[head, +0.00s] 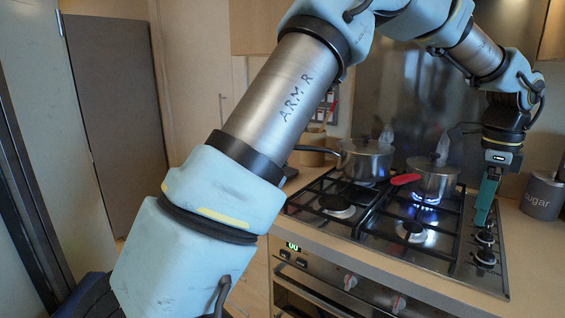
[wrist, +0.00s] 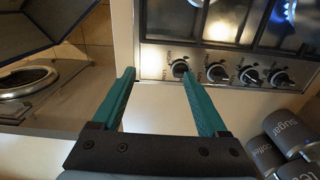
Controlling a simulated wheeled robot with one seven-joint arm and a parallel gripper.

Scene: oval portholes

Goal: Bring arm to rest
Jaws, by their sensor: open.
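My arm, marked "ARM R", reaches from the lower left across the top of the head view and hangs down at the right. My gripper (head: 482,222) points down over the right side of the hob, by the knobs (head: 485,248). In the wrist view, the teal fingers of my gripper (wrist: 161,77) are apart with nothing between them but pale worktop. The leftmost knob (wrist: 180,69) shows just past the right fingertip; I cannot tell whether they touch.
The gas hob (head: 345,228) holds two steel pans; blue flames burn under the right pan (head: 433,178). A red-handled utensil (head: 405,179) lies by that pan. The sugar canister (head: 543,195) stands right of my gripper. Several canisters, one marked coffee (wrist: 262,155), show in the wrist view.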

